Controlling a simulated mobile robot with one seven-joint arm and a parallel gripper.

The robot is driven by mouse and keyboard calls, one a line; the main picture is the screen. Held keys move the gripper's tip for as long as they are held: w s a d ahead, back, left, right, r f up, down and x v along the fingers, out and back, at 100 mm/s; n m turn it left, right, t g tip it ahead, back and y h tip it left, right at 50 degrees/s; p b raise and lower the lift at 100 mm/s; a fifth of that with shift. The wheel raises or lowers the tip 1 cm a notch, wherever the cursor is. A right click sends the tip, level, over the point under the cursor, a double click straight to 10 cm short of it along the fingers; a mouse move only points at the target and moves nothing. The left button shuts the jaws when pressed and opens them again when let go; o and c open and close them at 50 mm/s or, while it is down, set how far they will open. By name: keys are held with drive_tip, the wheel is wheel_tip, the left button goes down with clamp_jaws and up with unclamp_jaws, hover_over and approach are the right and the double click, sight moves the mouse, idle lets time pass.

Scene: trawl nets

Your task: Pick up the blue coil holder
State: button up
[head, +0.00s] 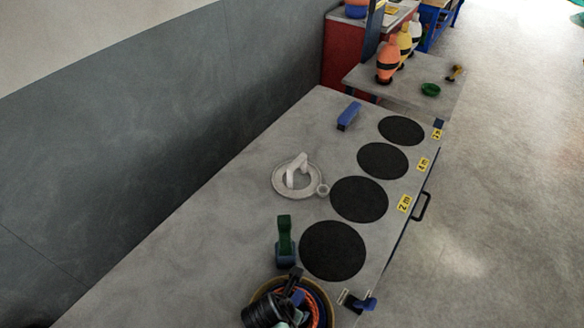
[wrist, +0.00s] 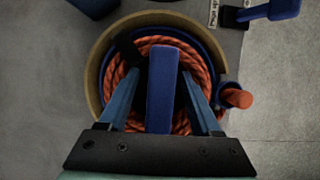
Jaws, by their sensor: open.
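The blue coil holder shows in the wrist view as a round blue base with an upright blue handle (wrist: 162,88) in its middle. A coil of orange rope (wrist: 198,62) lies around the handle. The holder sits inside a tan round rim (wrist: 96,62). My gripper (wrist: 161,95) is open above it, one finger on each side of the handle, with gaps visible on both sides. In the head view the tan rim (head: 325,292) is at the bottom edge, and my dark wrist covers much of the holder.
Several black round mats (head: 333,250) line the bench's right side beside yellow labels. A green-and-blue stand (head: 285,245) is just behind the coil. A blue-and-black piece (head: 358,301) sits at the right edge.

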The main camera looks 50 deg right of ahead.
clamp_jaws()
idle(0.3)
idle(0.4)
